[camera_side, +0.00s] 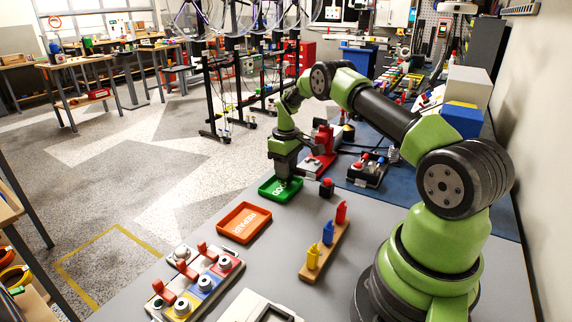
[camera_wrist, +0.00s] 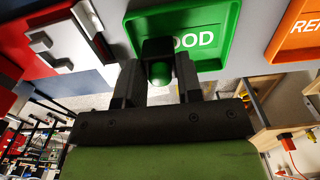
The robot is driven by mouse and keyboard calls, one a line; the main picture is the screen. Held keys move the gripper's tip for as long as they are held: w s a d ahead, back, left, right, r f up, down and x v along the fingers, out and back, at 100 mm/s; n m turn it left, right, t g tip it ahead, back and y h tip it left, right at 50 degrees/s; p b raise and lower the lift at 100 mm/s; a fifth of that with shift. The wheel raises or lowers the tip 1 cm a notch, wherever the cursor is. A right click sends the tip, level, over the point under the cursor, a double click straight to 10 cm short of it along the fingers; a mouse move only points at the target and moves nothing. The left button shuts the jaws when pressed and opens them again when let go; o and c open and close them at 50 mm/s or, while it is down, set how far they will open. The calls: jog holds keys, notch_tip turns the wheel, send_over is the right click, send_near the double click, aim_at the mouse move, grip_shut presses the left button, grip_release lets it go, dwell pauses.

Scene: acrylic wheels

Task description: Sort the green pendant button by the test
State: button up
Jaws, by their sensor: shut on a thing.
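My gripper (camera_wrist: 160,80) points down over the green tray (camera_side: 268,194) in the side view. In the wrist view its two dark fingers are shut on the pendant button (camera_wrist: 160,73), which has a green cap and a black body. The green tray (camera_wrist: 215,60) lies below it, its white lettering partly hidden by the button and ending in "OOD". I cannot tell whether the button touches the tray floor. In the side view the button is hidden by my gripper. An orange tray (camera_side: 244,222) marked "REPAIR" lies nearer the camera; its edge shows in the wrist view (camera_wrist: 284,50).
A black block with a red button (camera_side: 326,187) stands right of the green tray. A red device (camera_side: 322,145) and a dark box (camera_side: 368,169) stand behind. A wooden rack (camera_side: 325,252) holds coloured pegs. A coloured board (camera_side: 197,285) and pale device (camera_side: 258,307) are in front.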

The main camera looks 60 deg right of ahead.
jog(key=shift+f, duration=0.4)
jog(key=o, duration=1.1)
jog(key=shift+c, duration=0.2)
jog(key=a+r+t, duration=0.1)
jog(key=a+r, duration=0.3)
jog(key=r, duration=0.6)
jog(key=a+r+t, duration=0.1)
jog(key=a+r, duration=0.2)
jog(key=r, duration=0.7)
jog(key=s+a+r+m+t, duration=0.2)
jog(key=s+a+r, duration=0.5)
jog(key=a+r, duration=0.3)
jog(key=s+a+m+t+y, duration=0.1)
jog(key=s+a, duration=0.3)
jog(key=s, duration=0.3)
jog(key=s+a+f+m+t+y, duration=0.1)
jog(key=s+a+t, duration=0.1)
jog(key=s+a, duration=0.3)
jog(key=s, duration=0.3)
jog(key=shift+f, duration=0.25)
